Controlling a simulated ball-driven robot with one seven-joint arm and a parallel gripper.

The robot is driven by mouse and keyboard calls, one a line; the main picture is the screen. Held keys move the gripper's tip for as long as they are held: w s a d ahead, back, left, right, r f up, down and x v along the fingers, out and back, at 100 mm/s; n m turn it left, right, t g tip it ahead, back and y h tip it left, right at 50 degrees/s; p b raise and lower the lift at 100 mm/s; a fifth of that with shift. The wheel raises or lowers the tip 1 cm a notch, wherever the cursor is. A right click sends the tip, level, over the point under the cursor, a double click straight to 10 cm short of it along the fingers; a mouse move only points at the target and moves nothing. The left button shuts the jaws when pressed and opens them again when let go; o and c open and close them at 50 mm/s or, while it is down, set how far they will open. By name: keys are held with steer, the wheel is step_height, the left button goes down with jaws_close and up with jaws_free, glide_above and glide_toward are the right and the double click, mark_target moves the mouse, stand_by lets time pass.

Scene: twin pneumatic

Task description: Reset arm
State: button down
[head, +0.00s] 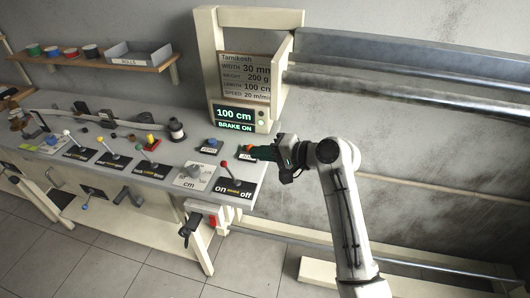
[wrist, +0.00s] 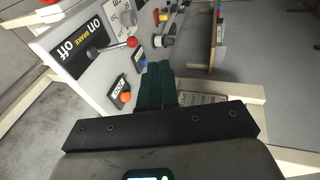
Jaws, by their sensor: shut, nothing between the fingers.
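My gripper (head: 256,153) is at the right end of the grey bench in the head view, pointing left, at the end of my arm. Its green fingers (wrist: 155,86) are together and empty in the wrist view. The brake lever with a red knob (head: 223,163) stands on the on/off plate, left of the gripper; its red knob also shows in the wrist view (wrist: 132,42). An orange button (wrist: 125,97) on a dark plate is left of the fingers in the wrist view. A blue button (head: 212,142) sits farther back on the bench. Contact with anything is not visible.
A display (head: 234,119) reads "100 cm" and "BRAKE ON". A row of levers runs along the bench (head: 195,158) to the left. A wall shelf (head: 112,65) holds tape rolls and a tray. Long metal rollers (head: 400,95) extend right. Floor in front is open.

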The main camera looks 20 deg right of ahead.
steer(key=shift+s+d+r, duration=0.45)
steer(key=shift+s+r, duration=0.05)
steer(key=shift+r, duration=0.05)
